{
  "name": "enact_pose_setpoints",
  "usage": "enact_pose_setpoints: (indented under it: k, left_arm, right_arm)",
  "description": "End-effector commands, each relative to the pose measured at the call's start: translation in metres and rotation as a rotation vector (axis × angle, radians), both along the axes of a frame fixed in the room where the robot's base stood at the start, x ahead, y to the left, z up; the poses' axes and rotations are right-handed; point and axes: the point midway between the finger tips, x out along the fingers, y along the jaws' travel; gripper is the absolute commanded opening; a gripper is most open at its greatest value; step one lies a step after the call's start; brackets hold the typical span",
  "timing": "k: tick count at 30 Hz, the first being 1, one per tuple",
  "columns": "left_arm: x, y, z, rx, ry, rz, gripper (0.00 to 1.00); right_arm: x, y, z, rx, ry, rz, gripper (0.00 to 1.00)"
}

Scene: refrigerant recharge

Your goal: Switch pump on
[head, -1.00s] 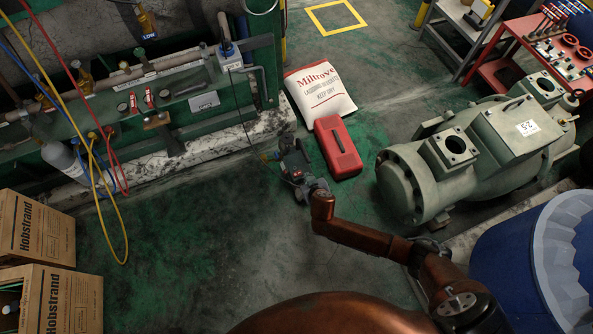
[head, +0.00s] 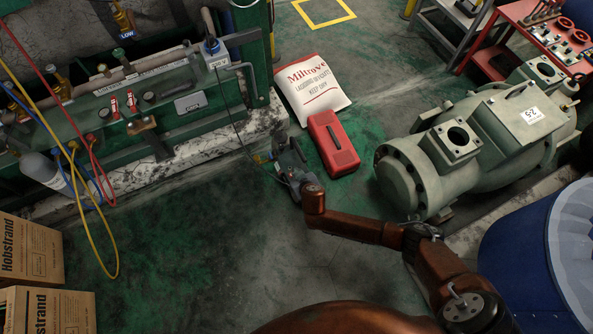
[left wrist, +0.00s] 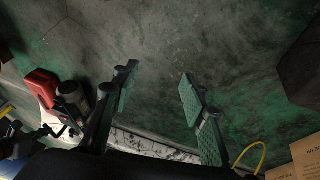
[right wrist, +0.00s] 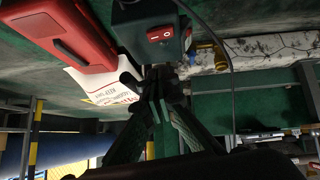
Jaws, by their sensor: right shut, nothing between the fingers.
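The pump is a dark grey-green box (right wrist: 185,35) with a red rocker switch (right wrist: 159,34) on its face, at the top middle of the right wrist view. In the head view my right gripper (head: 284,172) is low over the floor beside the red case and covers much of the pump. In the right wrist view its fingers (right wrist: 157,78) are shut and empty, just below the switch; I cannot tell whether they touch the pump. The switch's position is unclear. My left gripper (left wrist: 157,82) is open and empty above bare floor, outside the head view.
A red case (head: 333,143) and a white Miltrove sack (head: 312,88) lie right of the pump. A green compressor (head: 470,140) stands further right. A pipe rack (head: 150,110) with hoses is at left, above cartons (head: 30,250). Floor at centre left is clear.

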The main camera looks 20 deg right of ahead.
Motion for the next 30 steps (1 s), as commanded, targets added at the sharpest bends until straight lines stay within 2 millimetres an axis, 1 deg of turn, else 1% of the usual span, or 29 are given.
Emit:
enact_pose_setpoints:
  k: [1, 8, 12, 15, 21, 30]
  left_arm:
    - [0.003, -0.005, -0.012, -0.014, -0.020, 0.005, 0.40]
    - [0.021, -0.014, -0.040, -0.043, -0.143, 0.031, 0.40]
    - [0.022, -0.008, -0.058, -0.029, -0.202, 0.031, 0.40]
    - [0.023, -0.005, -0.067, -0.020, -0.241, 0.030, 0.40]
    - [0.023, -0.002, -0.076, -0.014, -0.296, 0.025, 0.40]
    - [0.024, -0.001, -0.077, -0.014, -0.316, 0.024, 0.40]
  right_arm:
    - [0.005, -0.001, -0.012, -0.002, 0.004, 0.001, 0.00]
    - [0.025, -0.004, -0.032, -0.003, 0.004, -0.001, 0.00]
    - [0.024, -0.006, -0.047, -0.002, 0.005, 0.000, 0.00]
    - [0.025, -0.007, -0.055, -0.002, 0.004, 0.001, 0.00]
    - [0.025, -0.009, -0.064, -0.001, 0.003, -0.001, 0.00]
    - [0.025, -0.009, -0.064, -0.001, 0.000, -0.001, 0.00]
